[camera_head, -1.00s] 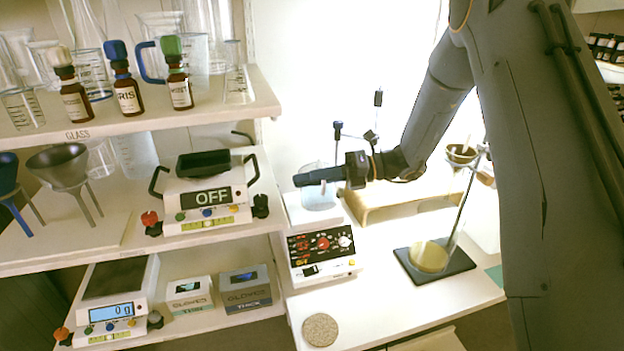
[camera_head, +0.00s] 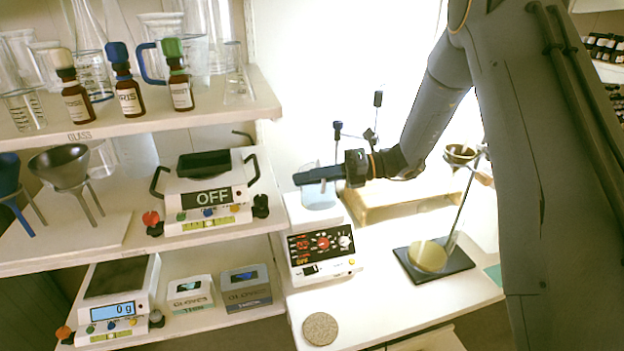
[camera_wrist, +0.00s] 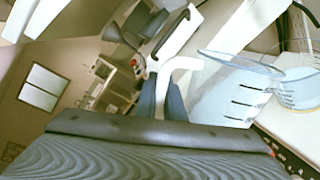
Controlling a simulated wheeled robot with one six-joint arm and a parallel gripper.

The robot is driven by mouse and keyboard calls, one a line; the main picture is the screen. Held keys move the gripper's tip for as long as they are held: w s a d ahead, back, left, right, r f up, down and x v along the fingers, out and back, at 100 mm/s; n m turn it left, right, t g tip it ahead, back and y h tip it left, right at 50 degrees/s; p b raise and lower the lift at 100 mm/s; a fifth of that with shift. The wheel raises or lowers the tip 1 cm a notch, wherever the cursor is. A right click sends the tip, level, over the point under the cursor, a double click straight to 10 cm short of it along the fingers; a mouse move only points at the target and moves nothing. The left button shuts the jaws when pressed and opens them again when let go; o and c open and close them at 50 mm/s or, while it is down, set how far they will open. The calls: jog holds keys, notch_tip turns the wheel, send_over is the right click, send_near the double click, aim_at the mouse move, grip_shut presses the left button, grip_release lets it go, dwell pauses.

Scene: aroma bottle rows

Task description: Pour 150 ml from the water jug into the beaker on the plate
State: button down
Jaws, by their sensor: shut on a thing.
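My gripper (camera_wrist: 161,98) is shut on the pale handle (camera_wrist: 182,62) of the water jug (camera_wrist: 230,92), a clear vessel with dark graduation marks and a bluish tint. The jug looks tilted in the wrist view. The clear beaker (camera_wrist: 302,90) shows just beyond it at the right edge. In the head view my gripper (camera_head: 318,175) is above the plate (camera_head: 325,256), a white unit with a dark control panel and knobs. A clear vessel (camera_head: 320,198) shows below the fingers there; jug and beaker are hard to separate. Whether water is flowing cannot be told.
Left shelves hold glassware, dropper bottles (camera_head: 125,80), a scale reading OFF (camera_head: 210,198), funnels (camera_head: 62,168) and a scale reading 0 g (camera_head: 112,312). A stand with a dark base (camera_head: 455,266) is right of the plate. A round disc (camera_head: 320,329) lies in front.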

jog(key=shift+w+r+m+p, duration=0.2)
jog(key=shift+r+m+p, duration=0.15)
jog(key=shift+p, duration=0.55)
dwell(3.1)
jog(key=shift+f, duration=0.1)
jog(key=shift+s+d+f+n+t+b, duration=0.15)
jog(key=shift+s+f+n+b, duration=0.3)
jog(key=shift+f+n, duration=0.25)
jog(key=shift+s+a+f+n+t+b, duration=0.15)
jog(key=shift+s+f+n+b, duration=0.2)
jog(key=shift+f+n, duration=0.3)
jog(key=shift+s+d+f, duration=0.1)
jog(key=shift+f, duration=0.1)
jog(key=s+f+n+y+b, duration=0.1)
jog(key=s+f+n+b, duration=0.3)
jog(key=f+n, duration=0.1)
jog(key=shift+s+d+f+t, duration=0.25)
jog(key=shift+d+f+t, duration=0.2)
jog(key=shift+f, duration=0.4)
